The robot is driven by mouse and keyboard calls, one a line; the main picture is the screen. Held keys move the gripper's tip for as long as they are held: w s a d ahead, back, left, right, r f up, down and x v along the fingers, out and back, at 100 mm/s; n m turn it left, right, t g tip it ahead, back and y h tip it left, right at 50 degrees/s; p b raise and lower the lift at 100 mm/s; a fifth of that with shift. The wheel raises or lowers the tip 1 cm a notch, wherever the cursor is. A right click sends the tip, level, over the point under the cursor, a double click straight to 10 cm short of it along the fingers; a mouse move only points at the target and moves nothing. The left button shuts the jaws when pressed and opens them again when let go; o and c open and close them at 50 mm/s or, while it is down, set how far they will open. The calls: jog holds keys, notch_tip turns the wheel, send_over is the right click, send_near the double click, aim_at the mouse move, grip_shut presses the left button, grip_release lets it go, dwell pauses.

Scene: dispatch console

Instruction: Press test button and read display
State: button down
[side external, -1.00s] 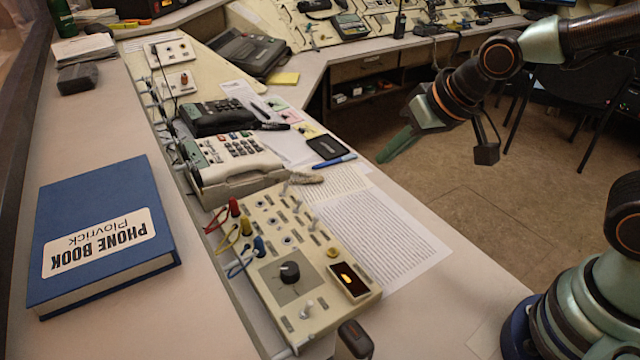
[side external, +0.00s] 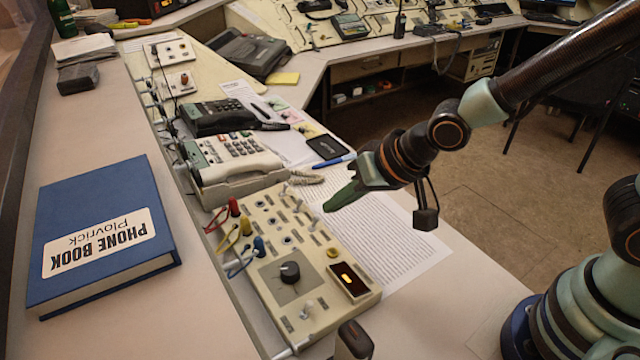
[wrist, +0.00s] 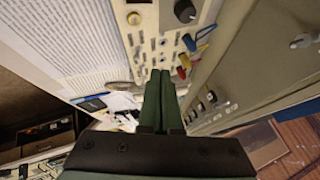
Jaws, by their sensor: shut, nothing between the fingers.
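The beige test panel (side external: 280,250) lies on the desk, with a black knob (side external: 289,271), a yellow round button (side external: 333,252) and several small switches. Its dark display (side external: 350,280) shows a small orange glow, too small to read. My gripper (side external: 326,209) is shut and empty, above the printed sheet close to the panel's right edge, apart from the button. In the wrist view the shut green fingers (wrist: 160,75) point toward the panel. The yellow button (wrist: 134,18) and the black knob (wrist: 185,10) show near the top there; which control is the test button cannot be told.
Red, yellow and blue plugs with leads (side external: 234,207) stand along the panel's left side. A beige telephone (side external: 235,165) is behind the panel. A blue phone book (side external: 100,230) lies at left. A dark object (side external: 354,340) stands at the panel's front.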

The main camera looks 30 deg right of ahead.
aim_at(336, 255)
notch_tip(336, 255, down, 8)
jog(key=shift+f, duration=0.15)
dwell(0.4)
jog(key=shift+f, duration=0.1)
dwell(1.9)
jog(key=shift+s+a+f, duration=0.1)
jog(key=shift+f, duration=0.3)
jog(key=shift+f, duration=0.35)
dwell(0.6)
jog(key=shift+r, duration=0.8)
